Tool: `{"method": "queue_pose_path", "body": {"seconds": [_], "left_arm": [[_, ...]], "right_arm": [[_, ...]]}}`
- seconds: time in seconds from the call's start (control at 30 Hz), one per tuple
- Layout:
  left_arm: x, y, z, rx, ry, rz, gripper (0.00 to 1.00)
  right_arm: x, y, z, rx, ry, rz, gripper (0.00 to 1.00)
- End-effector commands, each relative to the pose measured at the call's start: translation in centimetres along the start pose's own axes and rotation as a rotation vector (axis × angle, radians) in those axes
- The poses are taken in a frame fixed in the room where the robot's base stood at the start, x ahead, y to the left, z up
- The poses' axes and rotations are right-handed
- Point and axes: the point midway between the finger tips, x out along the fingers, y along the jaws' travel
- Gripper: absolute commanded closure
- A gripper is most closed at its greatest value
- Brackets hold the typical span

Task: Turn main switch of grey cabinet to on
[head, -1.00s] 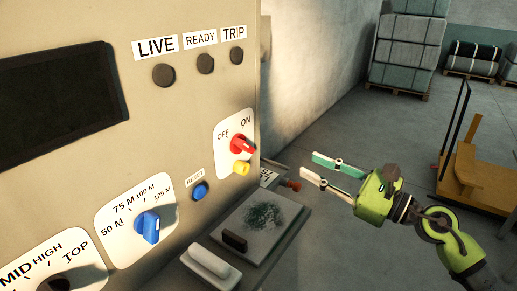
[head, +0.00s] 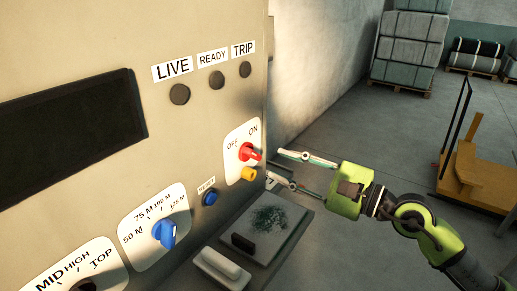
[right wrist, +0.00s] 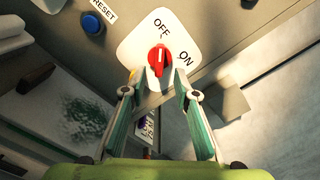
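The grey cabinet (head: 100,180) fills the left of the head view. Its red main switch (head: 249,152) sits on a white plate marked OFF and ON, above a yellow knob (head: 249,174). In the right wrist view the red switch (right wrist: 159,60) has its pointer towards OFF. My right gripper (head: 273,163) is open in front of the plate, its two fingers apart. In the right wrist view the gripper (right wrist: 157,92) has its fingertips just short of the switch, one to each side; I cannot tell whether they touch. My left gripper is not in view.
A blue reset button (head: 210,197) and a blue selector knob (head: 164,232) are left of the switch. A ledge with a grey pad (head: 285,235) juts out below. An orange cart (head: 480,170) stands at right. Floor between is clear.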

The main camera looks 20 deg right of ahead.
Motion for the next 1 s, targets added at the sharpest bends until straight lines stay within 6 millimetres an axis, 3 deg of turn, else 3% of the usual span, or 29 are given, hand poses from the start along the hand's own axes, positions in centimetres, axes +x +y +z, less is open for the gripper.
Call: {"method": "queue_pose_path", "body": {"seconds": [0.2, 0.43, 0.87, 1.0], "left_arm": [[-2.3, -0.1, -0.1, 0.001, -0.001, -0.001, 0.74], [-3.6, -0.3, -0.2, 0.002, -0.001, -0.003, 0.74], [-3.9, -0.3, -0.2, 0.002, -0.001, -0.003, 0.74], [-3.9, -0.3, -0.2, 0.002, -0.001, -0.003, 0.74]], "right_arm": [[3.2, -0.5, 0.4, 0.003, -0.003, -0.003, 0.72], [6.2, -0.2, 0.2, 0.003, -0.002, -0.001, 0.72], [7.3, 0.1, 0.1, 0.000, -0.001, 0.002, 0.72], [7.3, 0.1, 0.1, 0.000, -0.001, 0.002, 1.00]]}}
